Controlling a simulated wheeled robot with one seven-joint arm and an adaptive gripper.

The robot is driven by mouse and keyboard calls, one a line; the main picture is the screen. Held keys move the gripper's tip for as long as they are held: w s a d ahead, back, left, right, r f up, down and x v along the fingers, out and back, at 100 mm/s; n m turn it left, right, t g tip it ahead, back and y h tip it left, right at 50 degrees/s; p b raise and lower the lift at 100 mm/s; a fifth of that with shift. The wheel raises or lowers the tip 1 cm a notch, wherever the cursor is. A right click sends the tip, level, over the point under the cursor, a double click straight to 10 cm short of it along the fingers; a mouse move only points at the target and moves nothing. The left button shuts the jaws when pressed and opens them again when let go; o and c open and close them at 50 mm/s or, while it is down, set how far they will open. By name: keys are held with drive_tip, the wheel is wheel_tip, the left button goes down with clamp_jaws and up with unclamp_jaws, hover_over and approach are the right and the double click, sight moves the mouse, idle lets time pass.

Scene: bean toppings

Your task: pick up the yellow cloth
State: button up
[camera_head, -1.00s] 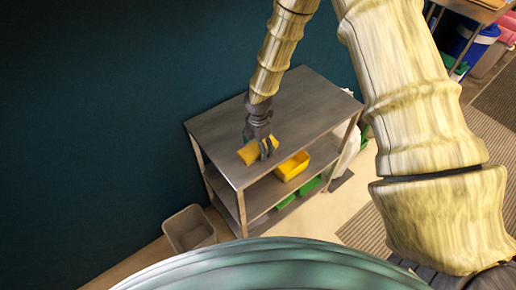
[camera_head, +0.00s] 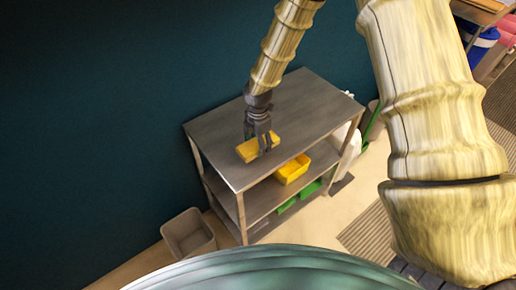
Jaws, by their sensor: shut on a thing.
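The yellow cloth (camera_head: 246,151) is at the front part of the metal table's top (camera_head: 300,98). It looks like a small folded yellow block. My gripper (camera_head: 264,149) points down from above and is shut on the cloth at its right part. The fingers hide some of the cloth. I cannot tell whether the cloth is touching the tabletop or slightly above it.
A yellow bin (camera_head: 292,169) sits on the shelf below the top, with green items (camera_head: 310,188) lower down. A grey waste bin (camera_head: 188,236) stands on the floor at the left. The tabletop around my gripper is clear.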

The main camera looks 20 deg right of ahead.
drive_tip(key=s+a+b, duration=0.2)
drive_tip(key=s, duration=0.5)
drive_tip(key=s+a+r+b, duration=0.1)
drive_tip(key=s+a+b, duration=0.1)
drive_tip(key=s, duration=0.6)
drive_tip(key=shift+s+a+r+b, duration=0.15)
drive_tip(key=shift+a+r+b, duration=0.15)
drive_tip(key=shift+b, duration=0.25)
drive_tip(key=shift+o, duration=1)
drive_tip(key=shift+f, duration=0.1)
drive_tip(key=shift+c, duration=0.5)
